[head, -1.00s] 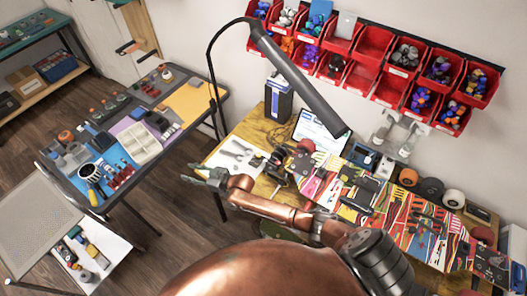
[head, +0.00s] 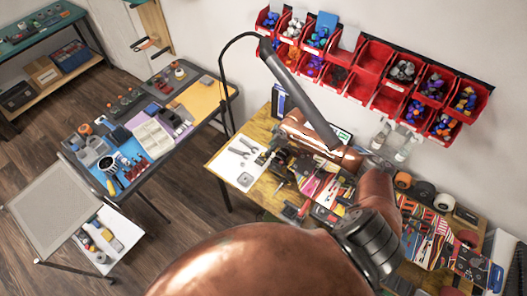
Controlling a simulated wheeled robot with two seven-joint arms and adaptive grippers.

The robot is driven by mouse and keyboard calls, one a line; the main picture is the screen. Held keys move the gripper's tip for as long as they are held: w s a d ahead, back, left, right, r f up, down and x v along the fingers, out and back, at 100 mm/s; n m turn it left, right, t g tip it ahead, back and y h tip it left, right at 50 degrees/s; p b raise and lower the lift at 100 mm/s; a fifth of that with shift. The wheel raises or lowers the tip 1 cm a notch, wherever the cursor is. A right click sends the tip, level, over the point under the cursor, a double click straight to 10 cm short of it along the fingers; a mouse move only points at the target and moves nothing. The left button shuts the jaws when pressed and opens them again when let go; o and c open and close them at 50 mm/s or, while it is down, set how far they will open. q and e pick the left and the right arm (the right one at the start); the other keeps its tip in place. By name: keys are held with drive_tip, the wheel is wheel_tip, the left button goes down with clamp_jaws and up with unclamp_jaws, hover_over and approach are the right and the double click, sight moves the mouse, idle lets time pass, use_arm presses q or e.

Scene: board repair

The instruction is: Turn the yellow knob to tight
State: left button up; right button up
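I cannot make out a yellow knob in the head view. My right arm reaches in from the lower right over the wooden workbench (head: 259,191). My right gripper (head: 268,154) is at the bench's left part, beside a dark device (head: 284,160) that it partly overlaps. The gripper is small and blends with the dark parts, so I cannot tell whether its fingers are apart or touch anything. The copper forearm hides part of the bench behind it. My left gripper is out of view.
A white sheet with grey wrenches (head: 238,160) lies at the bench's left end. A black lamp (head: 296,98) hangs over the bench. Red wall bins (head: 377,53) are above. A side table (head: 208,118) with tools and trays stands left, with open floor between.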

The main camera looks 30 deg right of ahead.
drive_tip(key=x, duration=0.6)
drive_tip(key=shift+w+a+f, duration=0.15)
drive_tip(key=shift+a+f, duration=0.05)
drive_tip(key=shift+f, duration=0.15)
drive_tip(key=shift+c, duration=0.4)
clamp_jaws()
